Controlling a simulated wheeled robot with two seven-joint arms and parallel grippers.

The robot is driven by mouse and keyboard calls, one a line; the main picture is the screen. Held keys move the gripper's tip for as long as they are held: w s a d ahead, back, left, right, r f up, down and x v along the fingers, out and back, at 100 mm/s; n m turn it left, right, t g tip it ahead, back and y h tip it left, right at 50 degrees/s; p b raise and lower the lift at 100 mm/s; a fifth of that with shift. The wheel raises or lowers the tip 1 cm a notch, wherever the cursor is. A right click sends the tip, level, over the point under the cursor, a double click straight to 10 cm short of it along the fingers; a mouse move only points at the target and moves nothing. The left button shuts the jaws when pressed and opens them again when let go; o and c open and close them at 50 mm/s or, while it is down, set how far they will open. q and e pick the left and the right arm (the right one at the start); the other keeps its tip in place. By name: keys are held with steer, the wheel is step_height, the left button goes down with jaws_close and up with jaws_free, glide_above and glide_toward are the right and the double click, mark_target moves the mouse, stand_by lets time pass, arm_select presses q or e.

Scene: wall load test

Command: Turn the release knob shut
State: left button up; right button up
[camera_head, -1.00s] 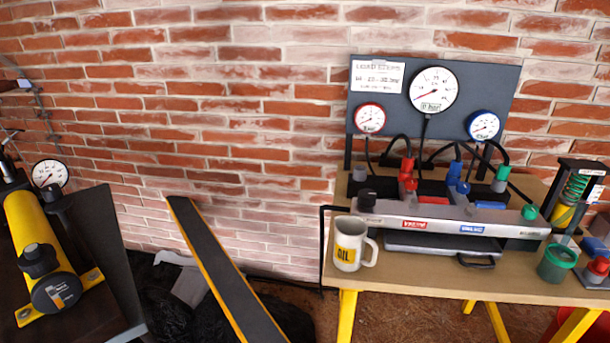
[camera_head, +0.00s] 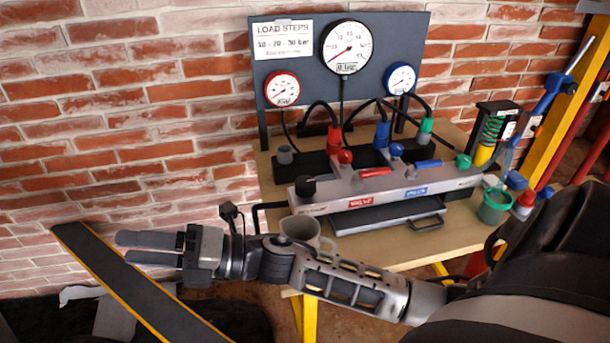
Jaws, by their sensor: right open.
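A grey metal valve block (camera_head: 385,190) with a red and a blue label lies on the workbench (camera_head: 450,232). A black knob (camera_head: 305,187) stands at its left end, and a green knob (camera_head: 463,161) at its right end. No knob here is marked as the release knob, so I cannot tell which it is. My right gripper (camera_head: 126,248) comes in from the right across the front of the bench. Its two fingers point left, open and empty, in front of the brick wall, well left of the black knob. My left gripper is not in view.
A grey panel (camera_head: 300,42) behind the bench holds a large gauge (camera_head: 346,48), a red-rimmed and a blue-rimmed one. My right forearm partly hides a mug (camera_head: 300,229). A green cup (camera_head: 494,206) stands at right. A dark yellow-edged beam (camera_head: 125,275) slants below my gripper.

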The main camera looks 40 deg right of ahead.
steer(key=r+n+g+y, duration=0.1)
steer(key=r+n+g, duration=0.1)
steer(key=n+g, duration=0.65)
step_height(320, 180, up, 5)
steer(key=n+g+h, duration=0.4)
steer(key=n+h, duration=1.5)
glide_above(305, 181)
steer(key=shift+t, duration=0.25)
step_height(305, 181, down, 15)
steer(key=shift+r+p, duration=0.15)
steer(key=shift+p, duration=0.6)
steer(key=c, duration=1)
